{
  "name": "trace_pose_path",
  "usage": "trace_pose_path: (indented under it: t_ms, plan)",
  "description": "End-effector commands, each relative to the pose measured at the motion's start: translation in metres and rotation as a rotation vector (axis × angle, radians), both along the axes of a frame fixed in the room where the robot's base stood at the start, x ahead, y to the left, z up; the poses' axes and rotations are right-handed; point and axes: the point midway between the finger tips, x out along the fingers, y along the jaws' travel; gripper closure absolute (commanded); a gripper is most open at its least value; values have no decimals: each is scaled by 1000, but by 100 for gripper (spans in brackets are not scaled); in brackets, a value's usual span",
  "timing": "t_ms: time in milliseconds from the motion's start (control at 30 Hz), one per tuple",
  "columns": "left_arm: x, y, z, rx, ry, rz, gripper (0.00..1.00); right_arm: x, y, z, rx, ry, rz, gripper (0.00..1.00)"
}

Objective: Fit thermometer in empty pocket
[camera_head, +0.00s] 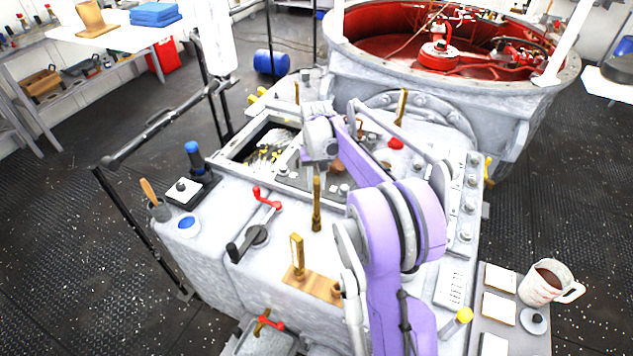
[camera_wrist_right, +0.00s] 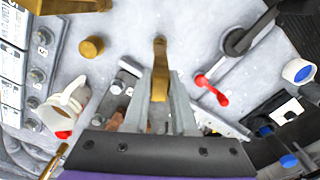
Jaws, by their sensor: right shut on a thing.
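A slim brass thermometer (camera_head: 317,205) stands upright above the white machine deck, left of my purple arm. My right gripper (camera_head: 318,172) points down at its top and is shut on it. In the right wrist view the brass piece (camera_wrist_right: 160,80) lies between the grey fingers, its far end close to the deck. I cannot tell whether its lower end sits in a pocket. Another brass thermometer (camera_head: 297,256) stands in a wooden block (camera_head: 318,288) nearer the front. A further one (camera_head: 402,106) stands at the back. My left gripper is not in view.
A red-handled crank (camera_head: 264,200) stands left of the held thermometer. An open hatch (camera_head: 262,145) lies behind it. Black-grey rails (camera_head: 150,130) edge the left side. A measuring jug (camera_head: 549,283) and white tiles stand at right. A large red-lined tub (camera_head: 450,45) stands behind.

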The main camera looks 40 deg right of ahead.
Motion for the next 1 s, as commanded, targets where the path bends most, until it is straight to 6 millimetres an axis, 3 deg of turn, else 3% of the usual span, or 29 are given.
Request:
trace_pose_path:
  t_ms: [900,933,1000]
  plan:
    - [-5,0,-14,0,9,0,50,0,0,-19,0,0,0,100]
    - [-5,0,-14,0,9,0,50,0,0,-19,0,0,0,73]
    - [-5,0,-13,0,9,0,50,0,0,-19,0,0,0,61]
